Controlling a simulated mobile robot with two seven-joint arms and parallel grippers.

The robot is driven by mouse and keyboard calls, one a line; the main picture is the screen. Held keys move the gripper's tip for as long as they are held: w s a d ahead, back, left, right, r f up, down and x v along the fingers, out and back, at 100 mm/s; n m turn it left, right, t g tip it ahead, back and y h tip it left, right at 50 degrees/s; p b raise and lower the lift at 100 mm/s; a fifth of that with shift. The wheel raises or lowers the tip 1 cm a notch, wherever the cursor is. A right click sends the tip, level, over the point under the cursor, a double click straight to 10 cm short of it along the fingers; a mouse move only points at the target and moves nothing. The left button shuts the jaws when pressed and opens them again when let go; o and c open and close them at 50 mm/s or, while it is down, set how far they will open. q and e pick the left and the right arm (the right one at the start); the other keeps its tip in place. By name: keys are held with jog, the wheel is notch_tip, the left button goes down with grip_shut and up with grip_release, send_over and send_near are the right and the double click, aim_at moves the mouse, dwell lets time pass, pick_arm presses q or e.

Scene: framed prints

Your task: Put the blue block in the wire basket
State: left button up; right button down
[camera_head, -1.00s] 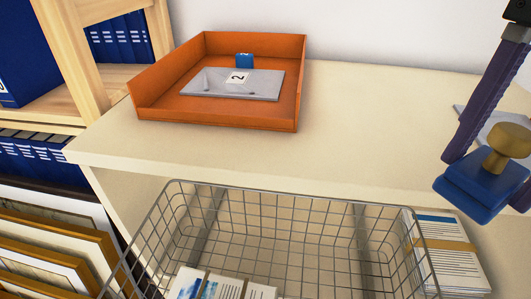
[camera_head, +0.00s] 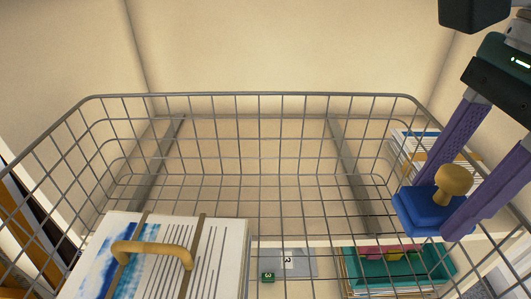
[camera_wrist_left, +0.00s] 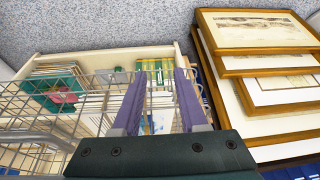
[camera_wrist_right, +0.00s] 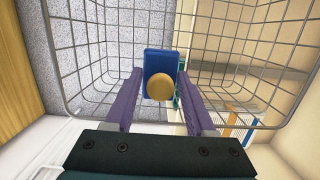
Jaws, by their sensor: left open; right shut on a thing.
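The blue block (camera_head: 424,212) has a tan knob (camera_head: 453,182) on top. My right gripper (camera_head: 436,203) is shut on it, with a purple finger on either side. The wire basket (camera_head: 250,96) fills the middle of the head view, and the block shows against its right wall. In the right wrist view the block (camera_wrist_right: 160,62) shows inside the outline of the basket rim (camera_wrist_right: 58,92); its height over the rim is hard to tell. My left gripper (camera_wrist_left: 160,73) is open and empty in the left wrist view, in front of the basket's mesh (camera_wrist_left: 95,85).
A strapped bundle of prints (camera_head: 222,250) with a tan handle shows at the basket's left. Through the mesh I see a teal tray (camera_head: 447,265), a grey plate (camera_head: 300,265) and a small green block (camera_head: 268,277). Framed prints (camera_wrist_left: 262,32) stand at right in the left wrist view.

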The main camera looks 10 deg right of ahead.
notch_tip(320, 180, down, 13)
jog(key=b, duration=0.5)
jog(key=shift+r+b, duration=0.1)
jog(key=shift+b, duration=0.3)
jog(key=shift+w+a+r, duration=0.2)
jog(key=shift+w+a, duration=0.05)
jog(key=w+a+b, duration=0.1)
jog(key=w+a, duration=0.1)
jog(key=shift+w+a+b, duration=0.25)
jog(key=shift+a+b, duration=0.05)
jog(key=shift+b, duration=0.05)
jog(key=shift+f+b, duration=0.45)
jog(key=shift+f, duration=0.15)
jog(key=shift+s+d, duration=0.1)
jog(key=shift+s, duration=0.05)
jog(key=shift+r, duration=0.1)
jog(key=shift+d, duration=0.1)
